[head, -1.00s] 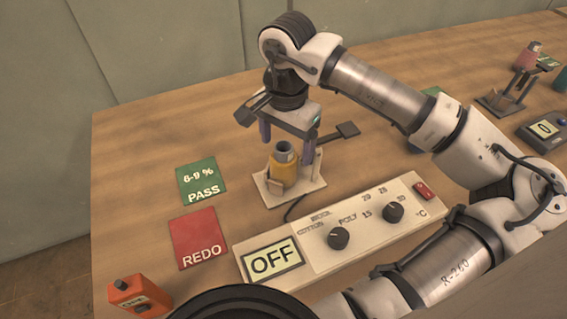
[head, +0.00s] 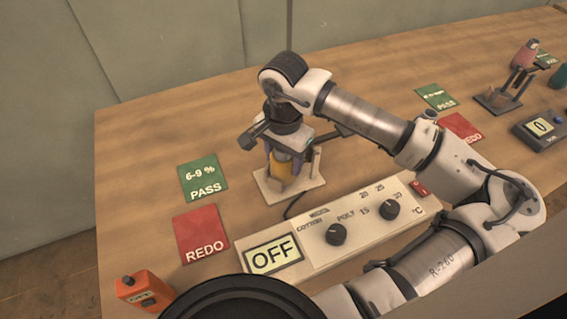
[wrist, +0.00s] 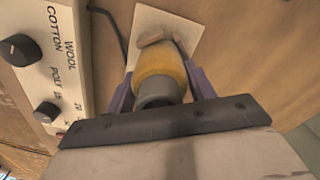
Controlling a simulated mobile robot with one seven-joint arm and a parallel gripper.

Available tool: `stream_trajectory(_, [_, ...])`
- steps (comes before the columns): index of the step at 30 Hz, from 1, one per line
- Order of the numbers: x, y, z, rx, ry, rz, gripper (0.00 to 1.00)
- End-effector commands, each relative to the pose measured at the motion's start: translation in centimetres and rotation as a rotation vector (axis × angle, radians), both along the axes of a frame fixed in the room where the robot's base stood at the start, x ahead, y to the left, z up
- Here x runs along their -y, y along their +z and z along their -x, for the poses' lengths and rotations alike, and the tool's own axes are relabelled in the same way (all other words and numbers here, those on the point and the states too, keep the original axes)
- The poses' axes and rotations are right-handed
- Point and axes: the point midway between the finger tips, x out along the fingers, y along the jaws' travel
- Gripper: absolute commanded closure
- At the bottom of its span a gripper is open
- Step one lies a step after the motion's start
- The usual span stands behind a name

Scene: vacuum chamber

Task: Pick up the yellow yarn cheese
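The yellow yarn cheese (head: 283,178) stands upright on a small cream stand (head: 302,191), its grey core pointing up. It shows more fully in the wrist view (wrist: 160,72), with the grey core (wrist: 158,92) towards my palm. My gripper (head: 283,166) points down over it, with one purple finger on each side. In the wrist view the fingertips (wrist: 160,68) lie close against the sides of the yellow body and look shut on it. The exact contact is partly hidden. The cheese still rests at the stand.
A control panel (head: 318,243) with knobs and an OFF display lies in front of the stand. Green PASS (head: 203,178) and red REDO (head: 202,235) cards lie left. An orange box (head: 144,290) sits at the front left. Another stand (head: 498,100) with a pinkish item is far right.

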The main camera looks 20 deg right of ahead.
Motion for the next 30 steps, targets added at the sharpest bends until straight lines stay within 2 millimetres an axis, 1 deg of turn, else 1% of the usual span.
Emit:
stream_trajectory(1, [0.0, 0.0, 0.0, 0.0, 0.0, 0.0, 0.56])
stream_trajectory(4, [0.0, 0.0, 0.0, 0.0, 0.0, 0.0, 0.69])
stream_trajectory(5, [0.0, 0.0, 0.0, 0.0, 0.0, 0.0, 0.71])
stream_trajectory(6, [0.0, 0.0, 0.0, 0.0, 0.0, 0.0, 0.75])
stream_trajectory(13, [0.0, 0.2, 0.0, 0.001, 0.0, 0.001, 0.75])
stream_trajectory(17, [0.1, 0.9, -0.1, 0.002, -0.001, 0.003, 0.75])
stream_trajectory(20, [0.1, 2.1, -0.1, 0.001, -0.001, 0.004, 0.75])
stream_trajectory(23, [0.1, 3.8, -0.1, 0.003, -0.001, 0.004, 0.75])
stream_trajectory(26, [0.0, 6.0, -0.1, 0.003, 0.0, 0.004, 0.75])
stream_trajectory(29, [0.0, 8.6, -0.1, 0.004, -0.001, 0.003, 0.75])
stream_trajectory(30, [0.0, 9.8, -0.1, 0.004, -0.001, 0.005, 0.75])
